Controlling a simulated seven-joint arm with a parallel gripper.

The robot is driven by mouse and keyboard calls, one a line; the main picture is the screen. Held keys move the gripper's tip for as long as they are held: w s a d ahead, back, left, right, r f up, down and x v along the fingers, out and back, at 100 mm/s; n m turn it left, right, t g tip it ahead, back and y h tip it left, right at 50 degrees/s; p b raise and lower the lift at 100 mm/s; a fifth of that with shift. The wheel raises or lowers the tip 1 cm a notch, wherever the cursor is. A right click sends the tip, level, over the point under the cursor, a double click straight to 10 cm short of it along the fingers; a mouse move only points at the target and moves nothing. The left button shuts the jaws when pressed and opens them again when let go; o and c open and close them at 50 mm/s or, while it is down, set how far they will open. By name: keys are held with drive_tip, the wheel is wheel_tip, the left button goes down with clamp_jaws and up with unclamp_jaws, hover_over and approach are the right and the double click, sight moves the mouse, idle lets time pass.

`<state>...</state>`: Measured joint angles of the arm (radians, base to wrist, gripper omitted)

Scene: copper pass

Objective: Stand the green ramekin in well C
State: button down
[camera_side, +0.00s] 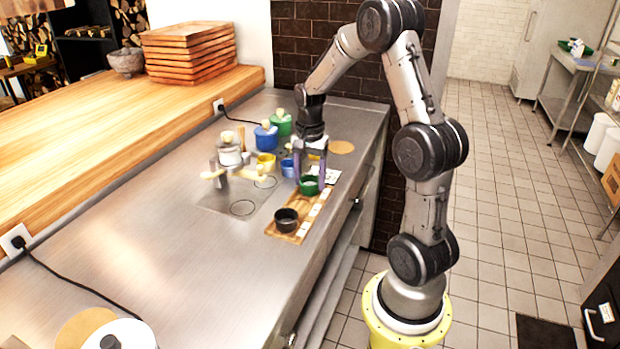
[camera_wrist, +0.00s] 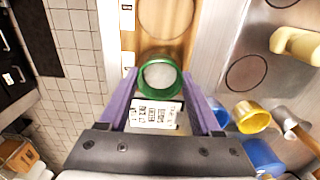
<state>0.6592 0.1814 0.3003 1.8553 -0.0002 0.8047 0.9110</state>
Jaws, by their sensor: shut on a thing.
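My gripper (camera_side: 310,178) has its purple fingers shut on the green ramekin (camera_side: 309,186), which is upright. The wrist view shows the ramekin (camera_wrist: 160,76) between the fingertips (camera_wrist: 158,73), its pale inside facing the camera. It is over the far end of the wooden tray (camera_side: 272,230); I cannot tell whether it touches the tray. A round, empty-looking well (camera_wrist: 166,14) lies beside it. A black ramekin (camera_side: 287,219) stands at the tray's near end. The white labels (camera_side: 314,209) along the tray's edge are too small to read, so I cannot tell which well is C.
A printed white card (camera_wrist: 155,115) lies just past the tray. Blue (camera_side: 288,168) and yellow (camera_side: 266,162) ramekins stand close to the gripper. Lidded blue (camera_side: 266,138) and green (camera_side: 281,124) pots and a white pot (camera_side: 230,155) stand behind.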

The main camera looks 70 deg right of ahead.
drive_tip(key=shift+f, duration=0.15)
drive_tip(key=shift+c, duration=0.4)
unclamp_jaws()
wheel_tip(320, 180, up, 12)
drive_tip(key=s+a+r+n+t+h, duration=0.1)
drive_tip(key=s+a+r+n, duration=0.1)
drive_tip(key=a+n, duration=0.35)
drive_tip(key=s+a+r+n+t, duration=0.2)
drive_tip(key=a+r+n, duration=0.1)
drive_tip(key=a, duration=0.6)
drive_tip(key=s+a+f+n+t+y, duration=0.1)
drive_tip(key=s+a+f+n+t, duration=0.1)
drive_tip(key=s+a+n, duration=0.6)
drive_tip(key=shift+s+a+f+n+t, duration=0.2)
drive_tip(key=shift+s+f+n+t, duration=0.15)
drive_tip(key=shift+s+n, duration=0.3)
drive_tip(key=shift+w, duration=0.1)
